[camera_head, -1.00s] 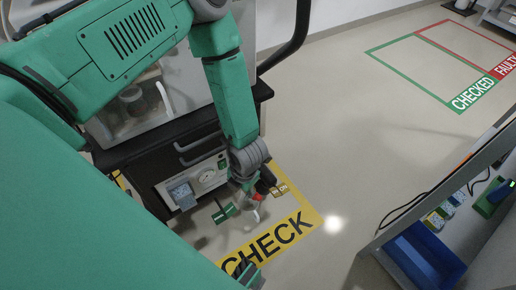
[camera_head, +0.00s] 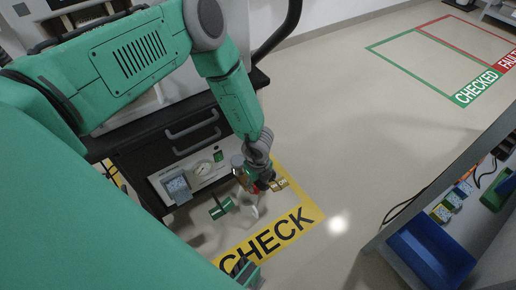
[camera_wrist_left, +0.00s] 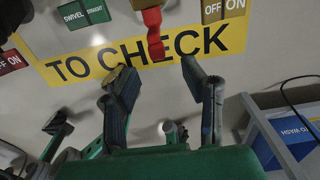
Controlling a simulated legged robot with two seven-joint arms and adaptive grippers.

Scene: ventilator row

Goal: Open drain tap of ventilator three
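The ventilator (camera_head: 150,158) stands at the left in the head view, a dark cabinet with a gauge panel (camera_head: 205,170). My left gripper (camera_head: 259,190) is low at its right front corner. In the left wrist view the left gripper (camera_wrist_left: 160,82) is open, its dark fingers apart. A red handle-like part (camera_wrist_left: 154,35), probably the drain tap, hangs ahead of the gap between the fingertips; contact is not visible. OFF/ON labels (camera_wrist_left: 223,10) and a green SWIVEL/STRAIGHT label (camera_wrist_left: 84,13) are beside it. Part of my right gripper (camera_head: 245,270) shows at the bottom edge; its opening is unclear.
A yellow CHECK floor marking (camera_head: 268,240) lies below the left gripper. A grey bench (camera_head: 395,235) with a blue bin (camera_head: 430,258) and small boxes stands at the right. The floor between is clear, with a green CHECKED outline (camera_head: 475,88) farther back.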

